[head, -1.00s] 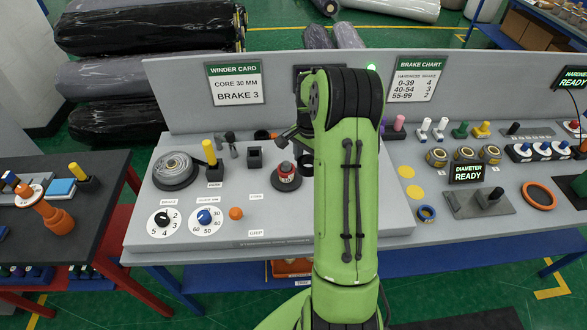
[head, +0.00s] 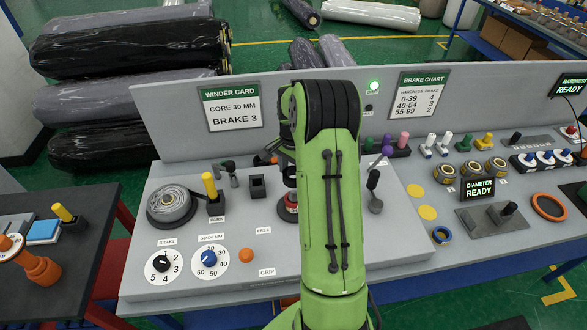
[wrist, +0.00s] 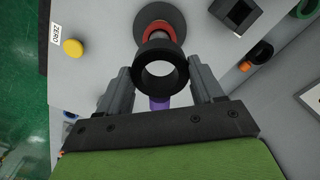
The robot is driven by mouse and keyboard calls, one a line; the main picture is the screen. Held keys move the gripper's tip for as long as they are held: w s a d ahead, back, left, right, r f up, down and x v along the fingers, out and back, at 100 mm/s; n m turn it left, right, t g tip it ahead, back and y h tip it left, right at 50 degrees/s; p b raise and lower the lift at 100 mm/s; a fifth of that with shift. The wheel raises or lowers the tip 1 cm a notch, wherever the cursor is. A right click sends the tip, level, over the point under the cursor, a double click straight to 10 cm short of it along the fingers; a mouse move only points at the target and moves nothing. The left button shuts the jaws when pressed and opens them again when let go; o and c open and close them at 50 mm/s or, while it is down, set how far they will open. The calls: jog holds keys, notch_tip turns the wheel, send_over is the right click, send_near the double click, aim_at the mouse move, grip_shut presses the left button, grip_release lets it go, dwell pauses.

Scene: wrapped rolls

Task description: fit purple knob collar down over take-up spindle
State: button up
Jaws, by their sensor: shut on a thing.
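In the wrist view my gripper (wrist: 160,70) is shut on a dark ring-shaped collar (wrist: 141,70), one finger on each side. A purple part (wrist: 159,103) shows just behind the ring, between the fingers. The grey deck shows through the ring's hole. The take-up spindle (wrist: 154,26), with a red band on a dark round base, lies just beyond the ring, which overlaps its near part. Whether they touch I cannot tell.
A grey-wound roll (head: 170,203) and a yellow-handled lever (head: 211,188) stand left on the deck. A black square socket (head: 257,187) is near the spindle. A dark lever (head: 375,185) and a rack of coloured knobs (head: 400,153) stand right of my arm.

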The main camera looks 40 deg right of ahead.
jog(key=b, duration=0.3)
send_over(294, 192)
jog(key=shift+a+f, duration=0.1)
jog(key=shift+f, duration=2.05)
jog(key=shift+f+b, duration=1.4)
jog(key=shift+f, duration=0.5)
jog(key=o, duration=1.3)
notch_tip(294, 192, up, 16)
jog(key=shift+p, duration=0.9)
